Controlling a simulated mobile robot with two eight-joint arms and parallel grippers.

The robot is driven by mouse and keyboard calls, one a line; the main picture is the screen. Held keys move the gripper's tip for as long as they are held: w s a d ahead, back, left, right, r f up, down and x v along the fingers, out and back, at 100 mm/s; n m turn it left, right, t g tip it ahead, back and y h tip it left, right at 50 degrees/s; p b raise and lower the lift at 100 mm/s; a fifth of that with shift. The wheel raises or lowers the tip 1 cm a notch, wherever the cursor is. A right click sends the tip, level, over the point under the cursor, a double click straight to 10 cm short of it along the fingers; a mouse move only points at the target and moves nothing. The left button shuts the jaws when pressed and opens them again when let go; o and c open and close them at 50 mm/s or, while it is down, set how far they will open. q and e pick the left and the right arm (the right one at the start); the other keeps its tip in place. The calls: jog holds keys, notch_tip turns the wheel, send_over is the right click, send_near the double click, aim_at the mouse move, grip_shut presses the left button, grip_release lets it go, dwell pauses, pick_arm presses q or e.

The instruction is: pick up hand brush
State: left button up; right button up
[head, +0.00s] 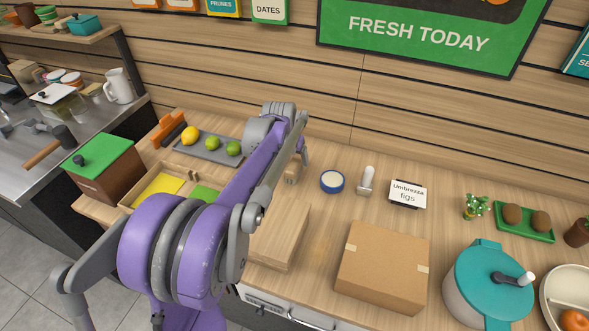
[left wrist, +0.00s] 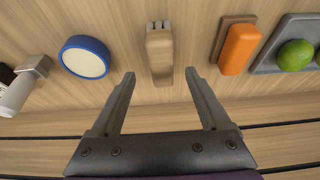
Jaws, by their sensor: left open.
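A tan wooden piece with a small grey two-pronged end, which looks like the hand brush (left wrist: 160,55), lies on the counter in the left wrist view. My left gripper (left wrist: 160,73) is open, with one finger on each side of the brush's near end in the picture. I cannot tell how high the fingers are above the counter. In the head view my left arm reaches over the counter and mostly hides the brush. My right gripper is not in view.
A blue-rimmed round (left wrist: 84,57) lies left of the brush in the wrist view, and an orange item with a brown strip (left wrist: 239,49) lies right. A grey tray (head: 186,150) holds fruit. A cardboard box (head: 383,270) and a teal-lidded pot (head: 487,272) stand nearer.

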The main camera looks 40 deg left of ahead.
aim_at(294, 163)
pick_arm(q)
jog(key=x, duration=0.5)
jog(key=shift+s+a, duration=0.1)
jog(key=shift+s, duration=0.05)
grip_shut()
